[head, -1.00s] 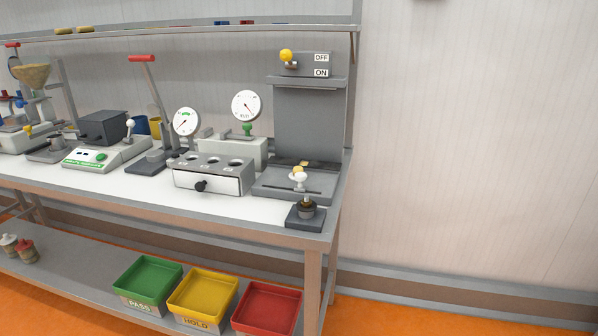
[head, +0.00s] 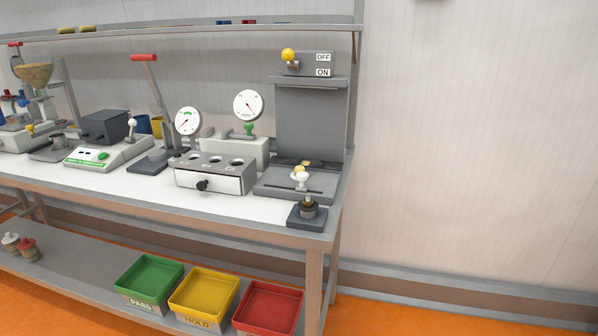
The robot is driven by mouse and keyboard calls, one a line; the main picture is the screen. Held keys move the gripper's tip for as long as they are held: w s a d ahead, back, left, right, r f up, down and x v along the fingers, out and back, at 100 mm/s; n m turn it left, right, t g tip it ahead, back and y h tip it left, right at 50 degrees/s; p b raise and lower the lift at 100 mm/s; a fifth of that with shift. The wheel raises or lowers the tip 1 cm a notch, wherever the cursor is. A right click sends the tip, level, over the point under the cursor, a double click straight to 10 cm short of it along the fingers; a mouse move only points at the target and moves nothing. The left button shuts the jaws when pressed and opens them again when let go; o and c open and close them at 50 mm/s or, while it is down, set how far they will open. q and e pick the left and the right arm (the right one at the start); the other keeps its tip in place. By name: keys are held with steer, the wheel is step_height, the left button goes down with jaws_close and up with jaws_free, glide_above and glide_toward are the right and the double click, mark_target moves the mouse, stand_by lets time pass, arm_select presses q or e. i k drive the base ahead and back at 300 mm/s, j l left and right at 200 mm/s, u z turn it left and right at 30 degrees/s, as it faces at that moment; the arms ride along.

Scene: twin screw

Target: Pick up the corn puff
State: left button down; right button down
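A small yellowish piece (head: 301,168), which looks like the corn puff, shows at a small white stand (head: 300,178) on the grey base of the upright station with the OFF and ON labels (head: 309,120). It is too small to tell whether it rests on the white stand or just behind it. Neither of my grippers is in view.
The workbench (head: 130,188) holds a grey block with holes and a drawer (head: 214,175), two dial gauges, a red-handled press (head: 150,100) and a dark block (head: 308,212) near the right corner. Green, yellow and red bins (head: 268,308) stand below. The floor at right is clear.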

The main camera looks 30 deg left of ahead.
mark_target(299, 168)
steer(key=i+l+u, duration=0.1)
steer(key=i+l, duration=0.15)
steer(key=i+l+u, duration=0.25)
steer(key=i+l, duration=0.15)
steer(key=l, duration=0.2)
steer(key=i+l+u, duration=0.15)
steer(key=l, duration=0.2)
steer(key=i+l+u, duration=0.1)
steer(key=l, duration=0.25)
steer(key=i+l+u, duration=0.15)
steer(key=i+l, duration=0.1)
steer(key=l, duration=0.1)
